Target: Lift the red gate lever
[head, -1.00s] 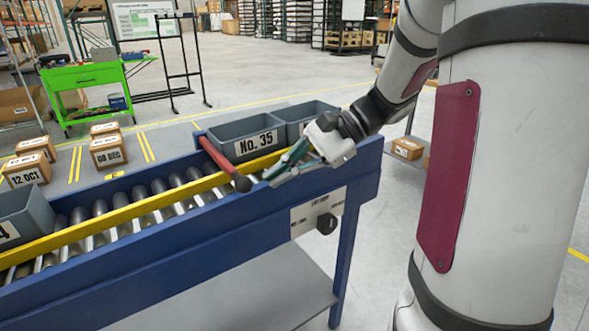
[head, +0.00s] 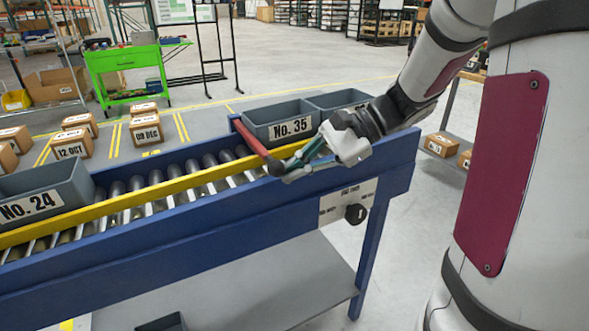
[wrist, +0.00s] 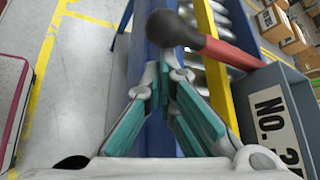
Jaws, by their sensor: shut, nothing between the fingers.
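The red gate lever (head: 256,143) lies across the yellow rail of the roller conveyor, in front of the bin marked No. 35. Its dark round knob (head: 275,167) sticks out over the blue front edge. In the wrist view the knob (wrist: 170,28) is at the top, with the red bar (wrist: 232,54) running right. My gripper (head: 287,176) is shut and empty, its fingertips just right of the knob in the head view. In the wrist view the fingertips (wrist: 164,78) sit just below the knob. I cannot tell whether they touch it.
The bin No. 35 (head: 255,117) stands behind the lever, with another grey bin (head: 338,98) beside it. Bin No. 24 (head: 80,186) sits on the rollers at left. The blue frame (head: 200,230) carries a panel with a black knob (head: 356,213). Cartons stand on the floor behind.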

